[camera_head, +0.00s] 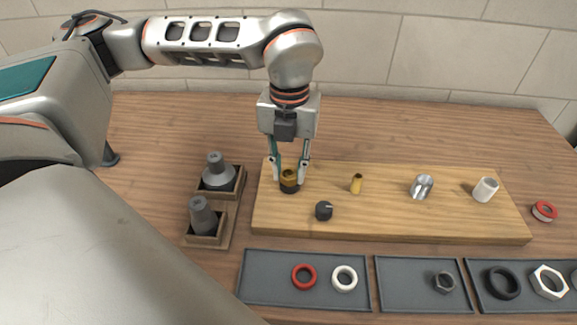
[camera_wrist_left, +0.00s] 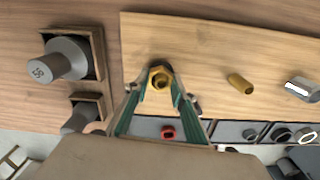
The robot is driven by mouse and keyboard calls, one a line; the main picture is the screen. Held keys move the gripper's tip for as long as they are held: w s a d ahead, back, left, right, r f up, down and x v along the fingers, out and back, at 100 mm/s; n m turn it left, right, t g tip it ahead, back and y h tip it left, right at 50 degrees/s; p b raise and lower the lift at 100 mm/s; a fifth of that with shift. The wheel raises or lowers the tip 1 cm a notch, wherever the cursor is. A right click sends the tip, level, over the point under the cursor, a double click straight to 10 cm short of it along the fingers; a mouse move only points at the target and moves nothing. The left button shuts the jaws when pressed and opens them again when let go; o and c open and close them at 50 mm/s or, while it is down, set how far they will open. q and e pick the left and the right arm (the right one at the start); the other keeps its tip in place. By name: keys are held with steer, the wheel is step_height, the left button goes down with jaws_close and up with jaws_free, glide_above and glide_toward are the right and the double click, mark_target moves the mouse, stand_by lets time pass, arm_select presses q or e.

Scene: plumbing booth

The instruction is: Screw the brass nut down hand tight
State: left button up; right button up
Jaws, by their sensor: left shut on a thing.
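The brass nut (camera_head: 290,175) sits at the top of a dark fitting (camera_head: 289,187) at the left end of the wooden board (camera_head: 390,226). My left gripper (camera_head: 289,176) points straight down, with one finger on each side of the nut, and is shut on it. In the left wrist view the nut (camera_wrist_left: 160,77) shows as a brass ring with a dark opening, between the fingertips (camera_wrist_left: 160,84). How far down the nut sits on its thread cannot be told. My right gripper is not in view.
On the board stand a brass stub (camera_head: 356,184), a black knob (camera_head: 324,210), a metal pipe (camera_head: 421,187) and a white pipe (camera_head: 485,189). Two grey sockets (camera_head: 217,172) (camera_head: 202,216) stand in wooden holders at left. Grey trays (camera_head: 320,262) with rings and nuts lie in front.

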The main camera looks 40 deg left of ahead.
arm_select(q)
steer(key=shift+m+p, duration=0.35)
steer(key=shift+m, duration=0.65)
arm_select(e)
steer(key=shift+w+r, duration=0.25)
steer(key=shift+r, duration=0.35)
arm_select(q)
steer(key=shift+m, duration=0.4)
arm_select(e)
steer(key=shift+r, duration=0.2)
arm_select(q)
steer(key=shift+m+p, duration=0.4)
steer(key=shift+m, duration=0.3)
steer(key=shift+m+p, duration=0.45)
steer(key=shift+m, duration=0.85)
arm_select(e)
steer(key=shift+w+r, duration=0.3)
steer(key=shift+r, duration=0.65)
arm_select(q)
steer(key=o, duration=1.2)
steer(key=o, duration=0.8)
